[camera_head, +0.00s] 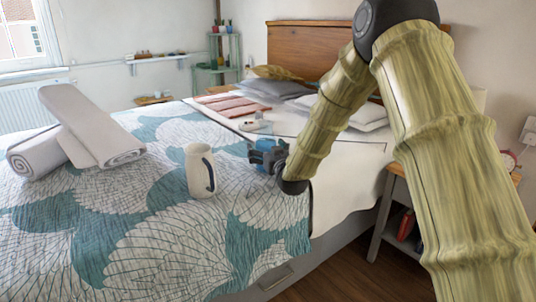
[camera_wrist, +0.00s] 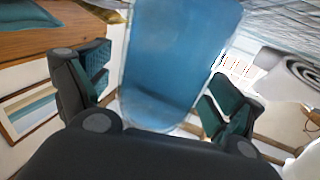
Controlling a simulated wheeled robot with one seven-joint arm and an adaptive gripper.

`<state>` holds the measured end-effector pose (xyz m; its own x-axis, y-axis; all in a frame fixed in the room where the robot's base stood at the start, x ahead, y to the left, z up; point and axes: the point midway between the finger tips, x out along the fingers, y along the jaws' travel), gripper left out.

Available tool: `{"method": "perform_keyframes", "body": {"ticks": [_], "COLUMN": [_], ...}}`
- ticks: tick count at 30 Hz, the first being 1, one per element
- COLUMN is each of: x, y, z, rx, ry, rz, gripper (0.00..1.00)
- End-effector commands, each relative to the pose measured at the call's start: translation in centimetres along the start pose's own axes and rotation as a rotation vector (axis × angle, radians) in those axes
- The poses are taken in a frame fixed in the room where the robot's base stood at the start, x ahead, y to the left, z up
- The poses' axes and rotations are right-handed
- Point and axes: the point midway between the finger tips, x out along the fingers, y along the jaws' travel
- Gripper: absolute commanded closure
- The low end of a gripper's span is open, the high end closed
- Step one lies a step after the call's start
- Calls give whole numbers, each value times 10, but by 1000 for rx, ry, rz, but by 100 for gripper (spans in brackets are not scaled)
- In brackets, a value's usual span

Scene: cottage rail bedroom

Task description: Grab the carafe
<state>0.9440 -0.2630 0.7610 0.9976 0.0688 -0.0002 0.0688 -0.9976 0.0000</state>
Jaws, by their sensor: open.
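A blue, see-through vessel (camera_wrist: 180,65), which looks like the carafe, fills the middle of the wrist view between the two dark fingers of my gripper (camera_wrist: 155,82). The fingers are open, one on each side of it, with gaps showing; its lower end is hidden behind the gripper body. In the head view a blue patch (camera_head: 266,153) shows at my gripper (camera_head: 262,160), over the bed's right side, and the gripper partly hides it. A white jug with a dark-edged handle (camera_head: 198,172) stands upright on the quilt, left of my gripper.
The bed has a teal and white quilt (camera_head: 150,235). Rolled grey-white towels (camera_head: 90,135) lie at its left, grey pillows (camera_head: 268,88) by the wooden headboard (camera_head: 305,48). A small pale item (camera_head: 256,126) lies behind my gripper. A bedside shelf (camera_head: 395,172) stands at right.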

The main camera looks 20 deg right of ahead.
Motion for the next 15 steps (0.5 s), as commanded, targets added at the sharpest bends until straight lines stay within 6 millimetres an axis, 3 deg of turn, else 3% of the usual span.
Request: {"method": "perform_keyframes", "body": {"ticks": [6, 15], "x": [0, 0], "y": [1, 2], "z": [0, 0], "rx": [0, 0], "ry": [0, 0], "rz": [1, 2], "gripper": [7, 60]}}
